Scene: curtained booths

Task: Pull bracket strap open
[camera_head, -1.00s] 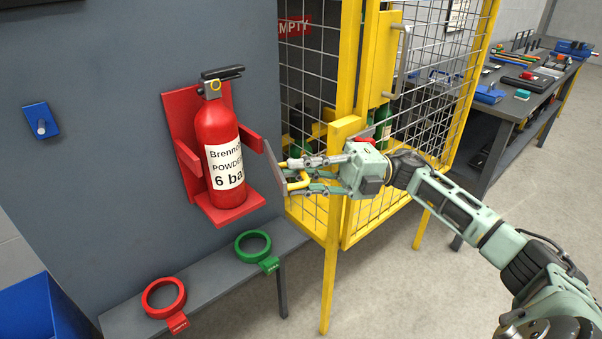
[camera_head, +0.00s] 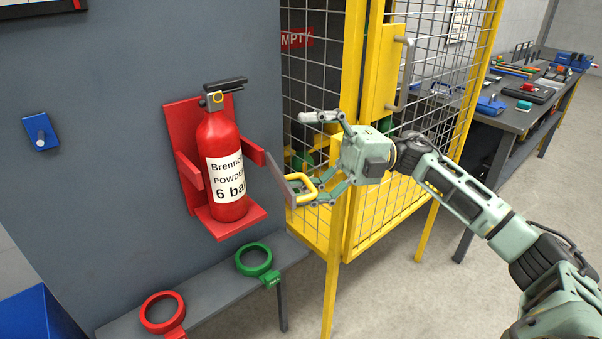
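The red fire extinguisher (camera_head: 221,150) stands upright in its red wall bracket (camera_head: 181,125), its white label facing me. The bracket strap (camera_head: 281,180) is a grey plate with a yellow handle (camera_head: 309,190). It stands swung out at the bracket's right side, clear of the extinguisher's front. My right gripper (camera_head: 307,156) is just right of the strap with its fingers spread wide. The upper finger is well above the handle; the lower finger is close by the handle, and I cannot tell whether they touch. My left gripper is not in view.
A yellow mesh cage (camera_head: 361,130) stands close behind my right gripper. Below the bracket, a grey shelf (camera_head: 217,300) carries a red ring (camera_head: 147,322) and a green ring (camera_head: 240,269), both tagged. A workbench (camera_head: 520,118) is at the right; a blue bin (camera_head: 40,310) is at lower left.

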